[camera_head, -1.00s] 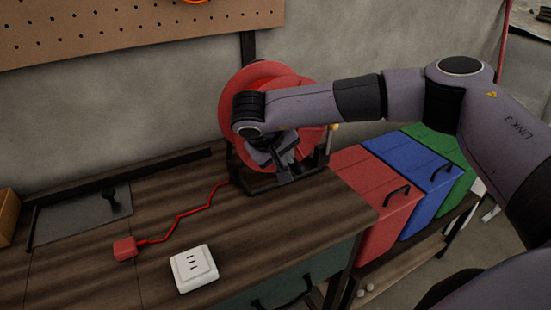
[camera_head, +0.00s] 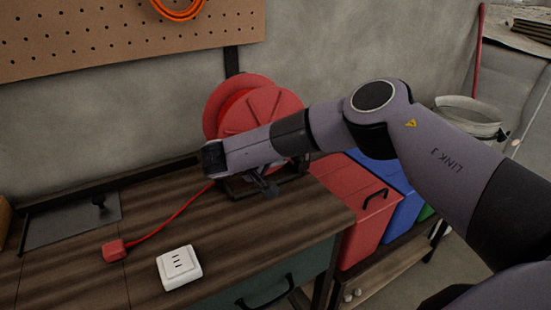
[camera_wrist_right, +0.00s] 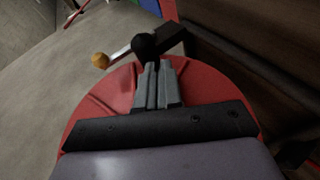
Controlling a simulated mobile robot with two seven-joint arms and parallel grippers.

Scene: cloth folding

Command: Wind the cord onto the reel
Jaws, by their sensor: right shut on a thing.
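The red reel (camera_head: 262,108) stands in a dark frame at the back of the bench; it also fills much of the right wrist view (camera_wrist_right: 98,103). The red cord (camera_head: 172,219) runs nearly straight along the bench from the reel to a red plug (camera_head: 114,250). My right gripper (camera_head: 266,187) is in front of the reel's lower part. In the right wrist view its fingers (camera_wrist_right: 157,70) are closed together at the black part of the crank (camera_wrist_right: 145,46). The crank's wooden knob (camera_wrist_right: 100,60) sticks out to the left. The exact grip is hard to see. My left gripper is out of view.
A white socket block (camera_head: 179,267) lies on the wooden bench (camera_head: 225,230), near the plug. A dark panel (camera_head: 70,220) lies at the left. Red (camera_head: 350,200) and blue (camera_head: 400,212) bins stand right of the bench. A pegboard (camera_head: 110,40) hangs above.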

